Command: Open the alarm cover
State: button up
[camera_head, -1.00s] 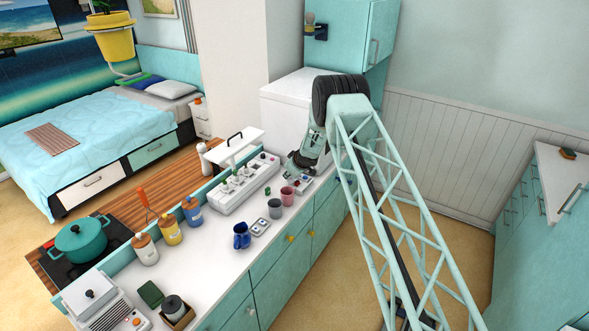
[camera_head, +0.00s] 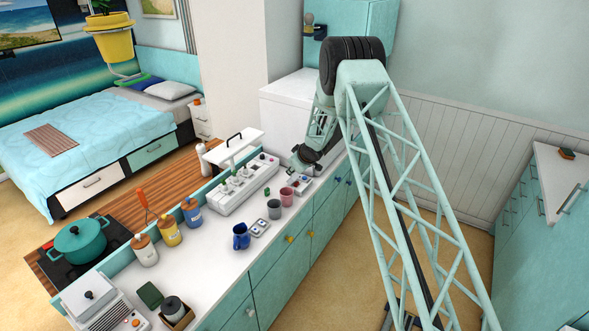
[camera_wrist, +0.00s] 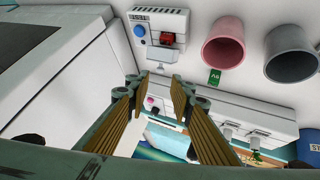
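A small white box (camera_wrist: 160,30) with a blue round button (camera_wrist: 139,31) and a red part (camera_wrist: 167,38) sits on the counter; the red part may be the alarm cover, but I cannot tell for sure. In the head view the same box (camera_head: 299,184) lies beside the pink cup. My gripper (camera_wrist: 172,91) is open and empty, its two fingers spread apart below the box in the wrist view. In the head view my gripper (camera_head: 303,160) hangs over the counter's far end, behind the box and apart from it.
A pink cup (camera_head: 287,196) and a grey cup (camera_head: 274,208) stand close to the box. A long white panel (camera_head: 243,184) with levers lies to the left, with a black-handled white board (camera_head: 233,146) above it. A white cabinet block (camera_head: 287,108) stands behind.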

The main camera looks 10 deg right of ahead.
jog(key=shift+v, duration=1)
jog(key=shift+o, duration=0.3)
jog(key=shift+w, duration=0.15)
